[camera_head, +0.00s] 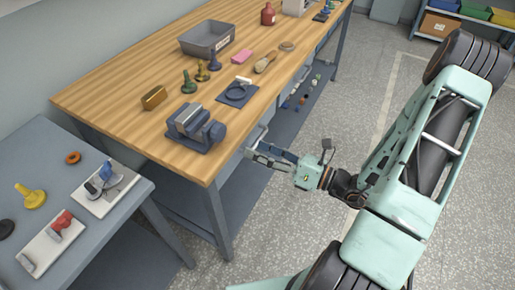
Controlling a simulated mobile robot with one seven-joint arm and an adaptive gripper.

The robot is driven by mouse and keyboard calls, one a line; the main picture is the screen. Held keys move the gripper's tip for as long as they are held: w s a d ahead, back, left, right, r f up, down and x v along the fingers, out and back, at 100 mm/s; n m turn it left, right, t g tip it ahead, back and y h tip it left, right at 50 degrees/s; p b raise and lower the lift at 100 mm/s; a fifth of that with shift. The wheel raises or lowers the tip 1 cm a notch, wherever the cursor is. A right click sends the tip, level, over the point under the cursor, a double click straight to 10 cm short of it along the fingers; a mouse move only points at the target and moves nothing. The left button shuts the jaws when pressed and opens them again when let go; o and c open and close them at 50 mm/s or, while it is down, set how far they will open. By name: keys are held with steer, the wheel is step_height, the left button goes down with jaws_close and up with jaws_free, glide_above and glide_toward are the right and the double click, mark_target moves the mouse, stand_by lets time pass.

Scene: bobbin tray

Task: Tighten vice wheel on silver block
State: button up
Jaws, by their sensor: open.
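A blue-grey vice (195,134) stands near the front corner of the wooden bench. A light silver-grey block (186,117) appears to sit between its jaws; whether the jaws touch it is too small to tell. A dark round part on the vice's right side looks like the wheel (215,131). My gripper (257,150) is open and empty, just off the bench's front edge. It is to the right of the vice and apart from the wheel, with its fingers pointing left toward the bench.
A brass block (154,97) lies left of the vice. A dark mat with a ring (238,91), several small stamp-like pieces, a grey bin (207,39) and a brush (266,62) lie farther back. A grey side table (105,225) stands at left. The bench's front edge (254,126) is close to my gripper.

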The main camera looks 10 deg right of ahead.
mark_target(222, 132)
steer(key=w+a+n+b, duration=0.1)
steer(key=w+a, duration=0.1)
steer(key=a, duration=0.1)
steer(key=w+a+n+b, duration=0.1)
steer(key=w+a+b, duration=0.1)
steer(key=w+a, duration=0.1)
steer(key=w+a+n+b, duration=0.2)
steer(key=a, duration=0.1)
steer(key=shift+w+a+r, duration=0.2)
steer(key=shift+w+r, duration=0.1)
stand_by(0.4)
steer(key=c, duration=1.2)
steer(key=shift+o, duration=0.2)
steer(key=shift+r+p, duration=0.1)
steer(key=shift+p, duration=0.25)
